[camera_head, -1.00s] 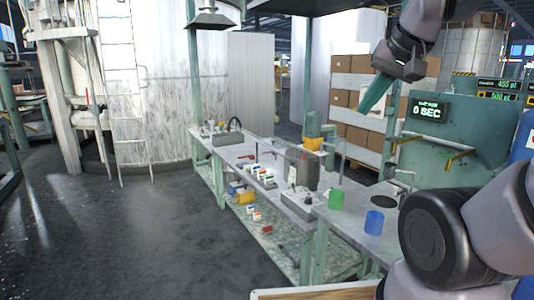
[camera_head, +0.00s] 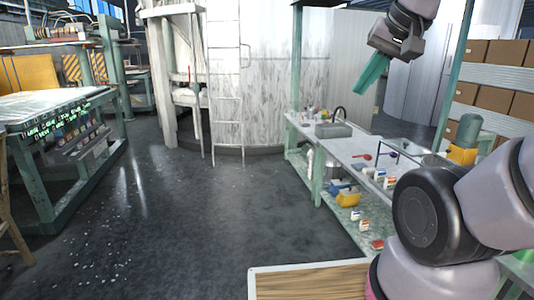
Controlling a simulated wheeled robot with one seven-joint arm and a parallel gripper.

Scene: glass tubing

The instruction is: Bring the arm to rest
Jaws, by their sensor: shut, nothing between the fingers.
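My gripper (camera_head: 371,76) hangs at the upper right of the head view, at the end of my grey arm. Its green fingers point down and to the left. They are together and hold nothing. The gripper is in the air, and in the picture it shows above the far part of the long workbench. A large part of my arm fills the lower right and hides the near end of the bench.
The long workbench (camera_head: 355,146) carries a sink (camera_head: 333,130), small bottles and a yellow-green device (camera_head: 466,140). A lower shelf (camera_head: 347,212) holds boxes. A large tank (camera_head: 270,75) and ladder stand behind. A green-framed table (camera_head: 48,125) is at left.

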